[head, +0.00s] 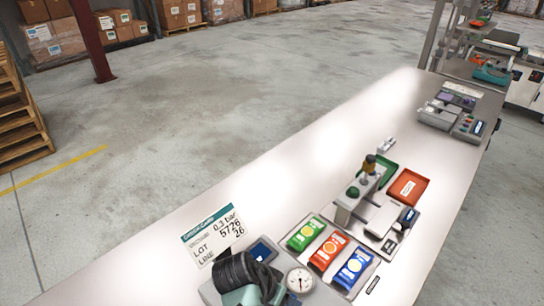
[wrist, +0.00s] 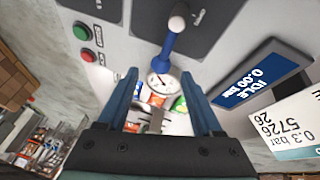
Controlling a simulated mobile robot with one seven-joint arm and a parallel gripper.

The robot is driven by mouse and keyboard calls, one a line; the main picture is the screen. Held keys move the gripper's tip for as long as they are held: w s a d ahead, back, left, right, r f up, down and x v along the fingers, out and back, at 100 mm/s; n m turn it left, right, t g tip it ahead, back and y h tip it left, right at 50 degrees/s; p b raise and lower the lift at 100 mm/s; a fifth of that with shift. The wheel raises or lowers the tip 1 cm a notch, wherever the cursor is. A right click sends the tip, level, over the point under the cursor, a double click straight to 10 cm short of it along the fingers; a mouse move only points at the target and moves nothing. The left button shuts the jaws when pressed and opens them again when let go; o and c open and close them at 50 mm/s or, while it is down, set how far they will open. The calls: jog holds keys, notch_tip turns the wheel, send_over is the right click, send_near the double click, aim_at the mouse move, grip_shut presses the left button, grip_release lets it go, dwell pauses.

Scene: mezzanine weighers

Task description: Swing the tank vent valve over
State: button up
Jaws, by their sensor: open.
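In the wrist view a blue lever (wrist: 169,45) with a pale round knob stands against a grey panel, just beyond my fingertips; it looks like the vent valve's handle. Its lower end overlaps a round white gauge (wrist: 161,86), which also shows in the head view (head: 299,280). My gripper (wrist: 160,74) is open, with nothing between its fingers. The lever's lower end lies between the fingertips in the picture, but I cannot tell the depth gap. The valve handle cannot be made out in the head view.
A screen (wrist: 262,74) reads IDLE 0.00 bar, right of the lever. A card (wrist: 295,125) showing 0.3 bar stands near it. Green (wrist: 82,31) and red (wrist: 88,55) buttons are at left. Green, orange and blue packets (head: 328,252) lie on the bench (head: 290,165); its middle is clear.

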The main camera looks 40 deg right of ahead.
jog(key=s+b+v, duration=0.1)
jog(key=v, duration=0.7)
jog(key=shift+w+a+r, duration=0.2)
jog(key=shift+w+r, duration=0.15)
jog(key=shift+w, duration=0.15)
